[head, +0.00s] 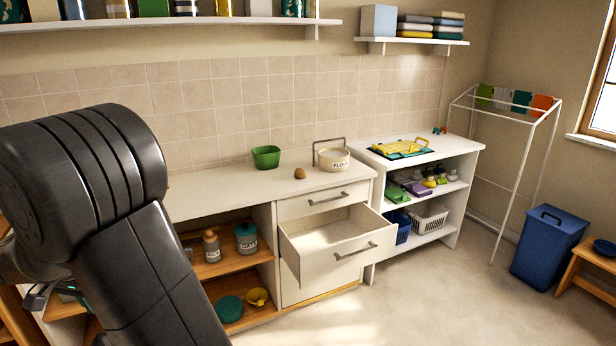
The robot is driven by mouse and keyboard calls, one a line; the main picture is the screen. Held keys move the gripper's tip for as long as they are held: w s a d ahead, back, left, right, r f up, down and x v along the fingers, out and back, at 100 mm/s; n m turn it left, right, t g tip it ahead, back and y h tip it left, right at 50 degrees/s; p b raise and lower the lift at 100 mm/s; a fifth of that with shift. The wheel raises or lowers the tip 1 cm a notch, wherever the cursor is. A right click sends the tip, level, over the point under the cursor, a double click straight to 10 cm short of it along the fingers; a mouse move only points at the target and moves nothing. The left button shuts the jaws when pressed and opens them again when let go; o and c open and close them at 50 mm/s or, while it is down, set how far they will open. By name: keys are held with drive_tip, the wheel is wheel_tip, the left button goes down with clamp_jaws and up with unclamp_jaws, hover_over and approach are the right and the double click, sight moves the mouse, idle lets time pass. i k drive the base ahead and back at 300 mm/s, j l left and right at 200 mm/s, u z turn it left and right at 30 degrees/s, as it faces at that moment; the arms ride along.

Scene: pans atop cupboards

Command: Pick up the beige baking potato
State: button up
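A small brown-beige roundish lump, which looks like the potato (299,173), sits on the white countertop (225,192). My black arm fills the left foreground, far from the potato. Grey parts at the lower left, behind the arm, may belong to my gripper, but its fingers are not clear, so I cannot tell whether it is open or shut.
An open, empty-looking drawer (335,236) juts out below the potato. Shelves (225,262) hold jars and bowls. A white shelf unit (452,186), a drying rack (515,160), a blue bin (549,245) and a wooden bench (590,262) stand right. The middle floor is clear.

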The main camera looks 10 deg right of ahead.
sight(299, 173)
drive_tip(key=i+l+z, duration=0.1)
drive_tip(key=i+z, duration=0.85)
drive_tip(key=i+j, duration=0.15)
drive_tip(key=i, duration=0.3)
drive_tip(key=i+j+z, duration=0.1)
drive_tip(key=i, duration=0.3)
drive_tip(key=i+j, duration=0.25)
drive_tip(key=i, duration=0.2)
drive_tip(key=i+j, duration=0.2)
drive_tip(key=i, duration=0.2)
drive_tip(key=z, duration=0.05)
